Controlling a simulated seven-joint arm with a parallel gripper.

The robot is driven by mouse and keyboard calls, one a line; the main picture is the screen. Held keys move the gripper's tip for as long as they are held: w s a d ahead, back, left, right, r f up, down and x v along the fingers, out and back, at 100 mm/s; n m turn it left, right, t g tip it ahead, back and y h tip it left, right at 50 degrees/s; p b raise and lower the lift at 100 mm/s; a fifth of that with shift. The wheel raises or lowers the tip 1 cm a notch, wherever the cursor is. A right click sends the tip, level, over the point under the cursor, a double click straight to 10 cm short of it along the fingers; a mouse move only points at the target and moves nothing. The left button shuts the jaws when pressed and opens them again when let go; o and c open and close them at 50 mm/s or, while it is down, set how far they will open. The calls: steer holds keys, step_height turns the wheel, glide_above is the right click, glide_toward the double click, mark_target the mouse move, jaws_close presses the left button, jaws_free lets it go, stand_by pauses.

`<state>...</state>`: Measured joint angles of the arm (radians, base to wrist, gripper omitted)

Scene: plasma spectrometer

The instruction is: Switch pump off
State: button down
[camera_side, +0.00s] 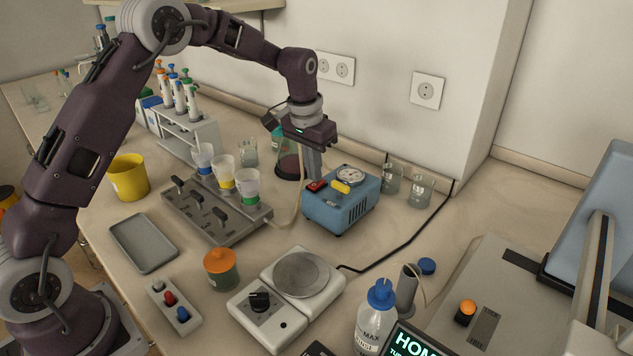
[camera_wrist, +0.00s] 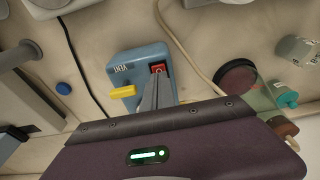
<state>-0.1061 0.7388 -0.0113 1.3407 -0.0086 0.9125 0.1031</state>
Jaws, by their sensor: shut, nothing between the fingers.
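The pump is a blue box (camera_side: 338,214) at the back of the bench, with a round gauge, a yellow lever (camera_side: 340,187) and a red switch (camera_side: 316,185) on top. In the wrist view the pump (camera_wrist: 130,62) shows with its yellow lever (camera_wrist: 122,92) and the red switch (camera_wrist: 158,69). My gripper (camera_side: 314,172) points down over the pump with its fingers shut and empty. The fingertips (camera_wrist: 156,78) are right at the red switch. I cannot tell whether they touch it, and they partly cover it. The switch's position is unclear.
A filter manifold (camera_side: 215,212) with several cups stands left of the pump, and a hose runs between them. A dark flask (camera_side: 289,166) stands behind. Glass beakers (camera_side: 420,190) stand to the right. A hotplate (camera_side: 290,295) is in front.

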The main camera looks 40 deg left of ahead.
mark_target(313, 186)
step_height(313, 186, up, 6)
steer(key=shift+f, duration=0.1)
stand_by(0.4)
steer(key=s+d+r+t, duration=0.1)
steer(key=s+d+r, duration=0.1)
steer(key=s+r, duration=0.6)
steer(key=s+d+r+t, duration=0.1)
steer(key=s+r, duration=0.3)
steer(key=s, duration=0.7)
steer(key=s+d+f+t, duration=0.1)
steer(key=s+f, duration=0.1)
steer(key=s, duration=0.6)
steer(key=s+f, duration=0.2)
steer(key=s, duration=0.7)
steer(key=shift+s+d+t, duration=0.2)
steer(key=shift+d+t, duration=0.15)
steer(key=shift+t, duration=0.05)
